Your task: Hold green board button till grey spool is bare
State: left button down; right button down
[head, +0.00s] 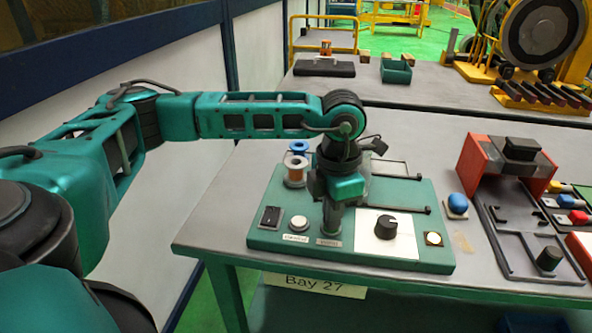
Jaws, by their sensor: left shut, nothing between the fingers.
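The green board (275,229) lies on the grey table. At its back left stands a pale grey-looking spool (295,173) with copper-coloured wire on it, and a spool with a blue top (299,147) is behind it. My left gripper (331,230) is shut and empty, pointing down at the front middle of the board, just above a small label. Whether its tips touch the board cannot be told, and any button under them is hidden. A white button (299,223) sits to its left. My right gripper is out of view.
A black switch (270,216), a black knob (386,226) on a white plate and a pale button (433,239) are on the board. Thin black rods (398,210) reach right. A blue-topped button (457,205) and a red-black fixture (505,165) stand further right.

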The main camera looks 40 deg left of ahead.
pick_arm(q)
notch_tip(320, 180, up, 7)
jog(key=p, duration=0.4)
dwell(0.6)
dwell(0.5)
